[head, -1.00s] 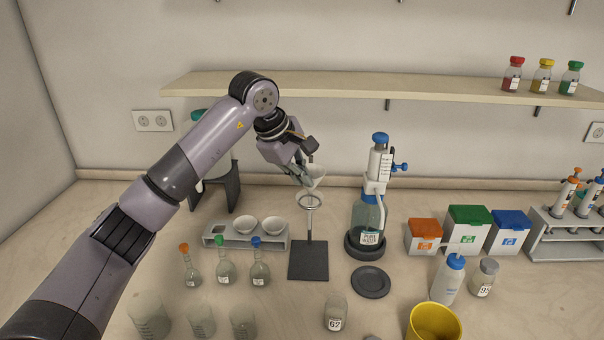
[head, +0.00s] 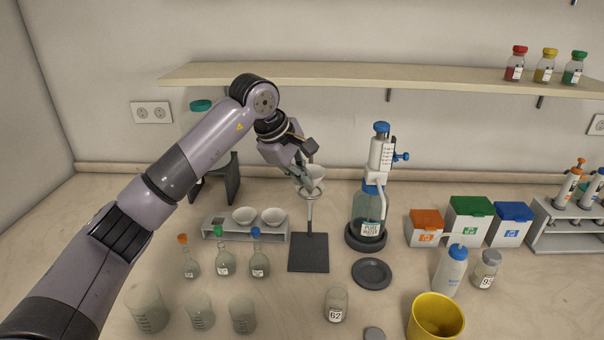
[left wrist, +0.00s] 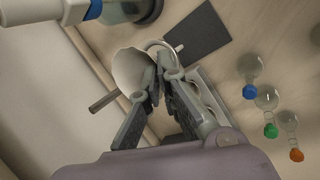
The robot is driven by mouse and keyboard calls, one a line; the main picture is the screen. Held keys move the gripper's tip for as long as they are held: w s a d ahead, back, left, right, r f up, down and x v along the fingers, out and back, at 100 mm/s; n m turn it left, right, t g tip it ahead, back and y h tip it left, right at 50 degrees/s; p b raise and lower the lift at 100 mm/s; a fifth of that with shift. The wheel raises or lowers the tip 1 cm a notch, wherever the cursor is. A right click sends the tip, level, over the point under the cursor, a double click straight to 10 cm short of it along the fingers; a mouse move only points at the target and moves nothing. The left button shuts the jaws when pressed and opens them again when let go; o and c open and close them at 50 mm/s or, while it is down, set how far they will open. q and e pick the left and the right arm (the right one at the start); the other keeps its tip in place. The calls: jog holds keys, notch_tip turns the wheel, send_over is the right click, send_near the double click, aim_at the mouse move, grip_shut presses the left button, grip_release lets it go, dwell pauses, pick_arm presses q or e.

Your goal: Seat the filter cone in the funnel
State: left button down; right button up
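The white filter cone (head: 317,174) is pinched by its near rim in my left gripper (head: 305,181), which is shut on it. The cone also shows in the left wrist view (left wrist: 131,72), held between the fingertips (left wrist: 158,83). The funnel (head: 309,212) stands in the stand with the dark square base (head: 309,254). The cone's lower part overlaps the funnel's mouth in the head view. In the left wrist view the funnel rim (left wrist: 168,44) shows partly behind the cone. How deep the cone sits is hidden. My right gripper is not in view.
A water dispenser bottle (head: 368,207) and a dark round dish (head: 371,273) are to the right. The shelf (head: 350,76) runs above.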

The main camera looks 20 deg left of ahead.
pick_arm(q)
jog(key=shift+f+b, duration=0.65)
jog(key=shift+f, duration=0.5)
jog(key=c, duration=2.3)
grip_release()
jog(key=o, duration=0.6)
jog(key=shift+r, duration=0.1)
jog(key=v, duration=1.2)
